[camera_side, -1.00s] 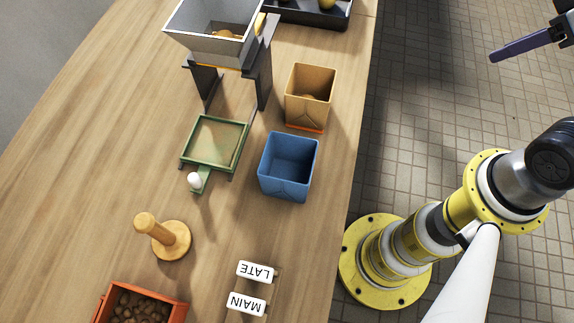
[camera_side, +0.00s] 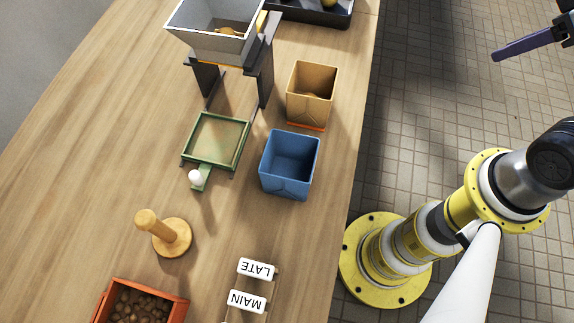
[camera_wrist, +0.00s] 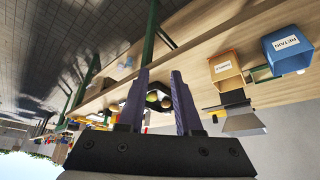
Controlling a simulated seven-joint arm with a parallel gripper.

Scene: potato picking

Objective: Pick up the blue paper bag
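The blue paper bag (camera_side: 285,181) stands upright on the wooden table, near its right edge in the side view, with its top open and the inside looking empty. In the wrist view the blue bag (camera_wrist: 276,62) is at the upper right and carries a white label reading RETAIN. My gripper (camera_wrist: 158,82) has its two purple fingers apart with nothing held between them. In the side view only part of my gripper (camera_side: 527,44) shows at the top right, over the tiled floor and well away from the bag.
A tan paper bag (camera_side: 309,105) with something inside stands just behind the blue one. A green-framed tray (camera_side: 190,163) is to its left, and a grey hopper (camera_side: 205,44) stands farther back. LATE (camera_side: 257,269) and MAIN (camera_side: 247,301) labels, a wooden peg (camera_side: 163,236) and an orange crate (camera_side: 172,308) are in front.

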